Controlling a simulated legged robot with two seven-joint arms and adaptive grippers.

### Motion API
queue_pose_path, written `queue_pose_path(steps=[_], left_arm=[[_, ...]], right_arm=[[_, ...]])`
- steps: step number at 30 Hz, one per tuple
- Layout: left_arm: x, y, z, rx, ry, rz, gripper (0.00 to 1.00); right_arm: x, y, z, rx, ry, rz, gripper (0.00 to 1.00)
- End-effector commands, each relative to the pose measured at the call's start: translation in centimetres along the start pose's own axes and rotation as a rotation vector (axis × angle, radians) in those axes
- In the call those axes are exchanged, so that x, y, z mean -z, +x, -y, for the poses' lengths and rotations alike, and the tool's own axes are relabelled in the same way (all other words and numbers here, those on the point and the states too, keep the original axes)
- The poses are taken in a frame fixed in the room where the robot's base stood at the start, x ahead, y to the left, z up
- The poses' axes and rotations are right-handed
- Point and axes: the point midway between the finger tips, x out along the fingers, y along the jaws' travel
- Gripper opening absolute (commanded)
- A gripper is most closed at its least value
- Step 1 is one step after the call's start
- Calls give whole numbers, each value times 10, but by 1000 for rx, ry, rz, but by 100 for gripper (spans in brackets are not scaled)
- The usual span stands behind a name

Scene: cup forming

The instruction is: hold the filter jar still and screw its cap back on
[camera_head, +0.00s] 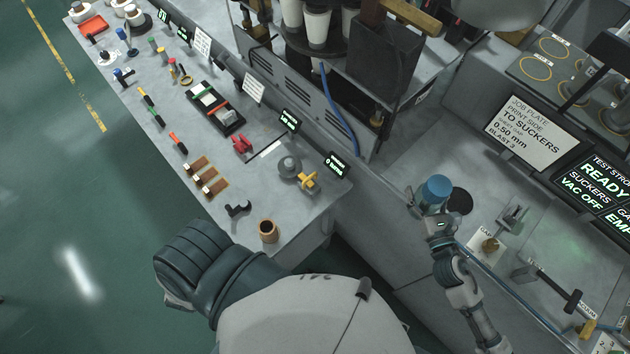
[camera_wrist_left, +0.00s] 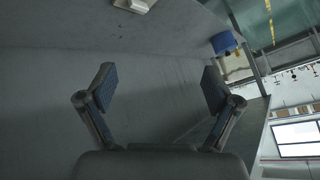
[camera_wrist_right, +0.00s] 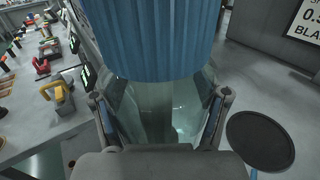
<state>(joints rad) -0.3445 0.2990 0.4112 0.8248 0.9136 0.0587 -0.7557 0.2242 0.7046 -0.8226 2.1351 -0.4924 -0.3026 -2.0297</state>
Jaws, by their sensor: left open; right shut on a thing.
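The filter jar is clear glass and shows in the right wrist view (camera_wrist_right: 155,108) between the fingers of my right gripper (camera_wrist_right: 160,125). The blue ribbed cap (camera_wrist_right: 155,40) sits over the top of the jar; I cannot tell how tightly it is seated. In the head view the cap (camera_head: 437,187) shows from above, with my right gripper (camera_head: 437,212) shut on the jar below it. My left gripper (camera_wrist_left: 158,90) is open with nothing between its fingers. It is out of the head view.
A black round patch (camera_head: 460,201) lies on the grey machine deck beside the jar; it also shows in the right wrist view (camera_wrist_right: 260,139). A bench with several small tools is at the left.

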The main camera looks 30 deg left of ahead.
Motion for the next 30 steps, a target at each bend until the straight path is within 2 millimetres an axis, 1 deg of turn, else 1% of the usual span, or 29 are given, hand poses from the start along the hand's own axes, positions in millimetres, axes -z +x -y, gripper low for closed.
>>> queue_pose_path(steps=[1, 2, 3, 5, 6, 8, 9, 12, 15, 18, 22, 30], left_arm=[[-24, -5, -40, -74, 38, 49, 90], [-38, -10, -64, -118, 62, 80, 90], [-57, -17, -93, -173, 95, 120, 90], [-87, -31, -135, -253, 148, 182, 90], [-106, -42, -161, -302, 186, 222, 90], [-133, -60, -195, -367, 243, 279, 90], [-150, -73, -216, -406, 282, 315, 90], [-185, -103, -256, -481, 376, 387, 90], [-209, -126, -281, -526, 451, 434, 90], [-222, -139, -293, -548, 498, 456, 90], [-227, -145, -298, -555, 518, 465, 90], [-227, -144, -298, -555, 516, 464, 90]], right_arm=[[-1, 0, -1, -1, -1, 2, 0], [-1, 0, -1, -1, -1, 2, 0], [-1, 1, -1, -1, -1, 2, 0], [-1, 1, -1, -1, -1, 2, 0], [-1, 1, -2, -1, -1, 2, 0], [-1, 1, -2, -1, -1, 2, 0], [-1, 1, -2, -1, -1, 2, 0], [-1, 1, -2, -1, -1, 2, 0], [-1, 1, -2, -1, -1, 2, 0], [-1, 1, -2, -1, -1, 2, 0], [-1, 1, -1, -1, -1, 2, 0], [-2, 1, -1, -1, -2, 4, 0]])
